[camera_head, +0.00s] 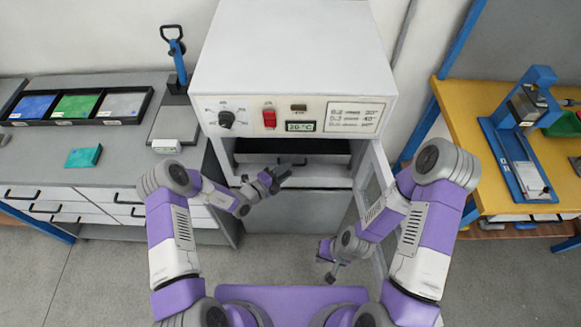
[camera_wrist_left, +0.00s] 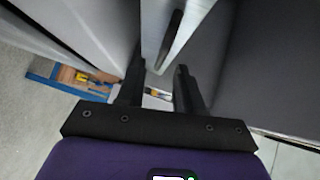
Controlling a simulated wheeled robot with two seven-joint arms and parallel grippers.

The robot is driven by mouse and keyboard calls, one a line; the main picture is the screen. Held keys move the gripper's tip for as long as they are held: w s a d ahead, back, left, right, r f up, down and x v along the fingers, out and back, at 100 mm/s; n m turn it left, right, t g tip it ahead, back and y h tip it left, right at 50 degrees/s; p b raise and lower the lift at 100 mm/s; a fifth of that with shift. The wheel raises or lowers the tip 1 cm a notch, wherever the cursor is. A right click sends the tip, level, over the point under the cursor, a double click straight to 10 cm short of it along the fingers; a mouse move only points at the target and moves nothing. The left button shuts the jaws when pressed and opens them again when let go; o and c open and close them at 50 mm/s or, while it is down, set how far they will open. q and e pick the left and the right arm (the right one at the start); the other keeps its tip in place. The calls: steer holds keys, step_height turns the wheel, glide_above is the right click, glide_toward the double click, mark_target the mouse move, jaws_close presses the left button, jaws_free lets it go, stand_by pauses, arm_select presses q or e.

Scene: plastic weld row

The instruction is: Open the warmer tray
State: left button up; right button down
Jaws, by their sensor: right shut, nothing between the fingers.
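The warmer (camera_head: 296,45) is a white cabinet with its door (camera_head: 372,190) swung open to the right. Inside is the warmer tray (camera_head: 245,171), with a pale front and a dark bar handle. My left gripper (camera_head: 285,170) is at the tray front and partly covers the handle. In the left wrist view its two dark fingers (camera_wrist_left: 157,82) are apart, with the tray handle (camera_wrist_left: 172,36) ahead, near the right finger; I see no grip on it. My right gripper (camera_head: 332,274) is shut and empty, low in front of the open door.
A grey bench (camera_head: 130,168) with coloured sheet trays and a blue lever press stands at the left. A yellow table (camera_head: 475,100) with a blue fixture stands at the right. The open door stands beside my right arm. The floor before the warmer is clear.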

arm_select(q)
steer(key=shift+x, duration=1.55)
jaws_close()
